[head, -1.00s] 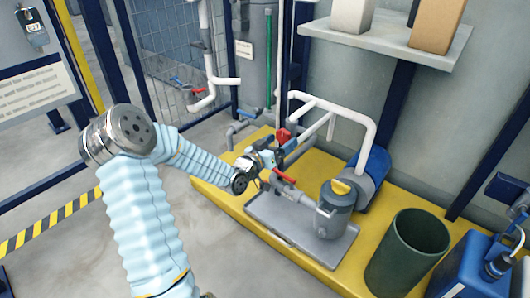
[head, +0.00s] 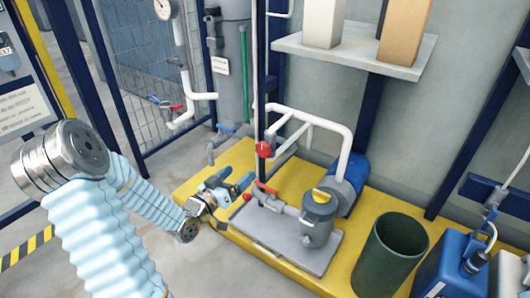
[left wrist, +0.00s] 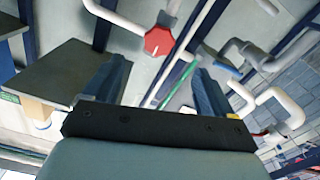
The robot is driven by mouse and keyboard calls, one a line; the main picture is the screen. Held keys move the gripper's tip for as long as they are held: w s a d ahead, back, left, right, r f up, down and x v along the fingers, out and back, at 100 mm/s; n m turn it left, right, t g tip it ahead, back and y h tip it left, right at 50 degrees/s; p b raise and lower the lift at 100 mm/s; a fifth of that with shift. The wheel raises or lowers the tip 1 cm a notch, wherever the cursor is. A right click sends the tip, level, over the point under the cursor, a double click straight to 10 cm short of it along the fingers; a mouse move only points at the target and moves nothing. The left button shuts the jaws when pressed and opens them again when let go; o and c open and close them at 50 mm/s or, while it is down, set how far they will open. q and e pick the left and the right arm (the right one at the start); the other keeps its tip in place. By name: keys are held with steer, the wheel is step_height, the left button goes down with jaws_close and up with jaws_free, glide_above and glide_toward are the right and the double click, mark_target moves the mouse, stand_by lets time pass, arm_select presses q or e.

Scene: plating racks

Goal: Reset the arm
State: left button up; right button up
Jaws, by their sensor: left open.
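My left arm comes in from the left in the head view, wrapped in a pale blue ribbed sleeve. Its gripper (head: 238,187) is above the yellow platform, left of the grey pump. In the left wrist view the two dark blue fingers (left wrist: 155,92) stand wide apart with nothing between them. A red valve knob (head: 264,149) is on the pipework beyond the gripper; a red octagonal knob also shows in the left wrist view (left wrist: 159,41), ahead of the fingers and apart from them. My right gripper is not in view.
The grey pump (head: 317,222) with a blue motor stands on the yellow platform (head: 342,275). A dark green bin (head: 388,258) and a blue canister (head: 450,268) are at the right. A shelf (head: 352,52) with boxes hangs above. White pipes rise behind the pump.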

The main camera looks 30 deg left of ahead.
arm_select(q)
steer(key=d+f+n+g+h, duration=0.15)
steer(key=d+f+g, duration=0.65)
steer(key=d+f, duration=0.95)
steer(key=s+d+f+m+g, duration=0.2)
steer(key=s+d+f+g, duration=0.6)
steer(key=s+f, duration=0.4)
steer(key=s+d+r+g+h+p, duration=0.1)
steer(key=s+r+p, duration=0.2)
steer(key=r+p, duration=1)
steer(key=shift+s+d+r+p, duration=0.35)
steer(key=shift+s+p, duration=0.05)
steer(key=shift+p, duration=0.3)
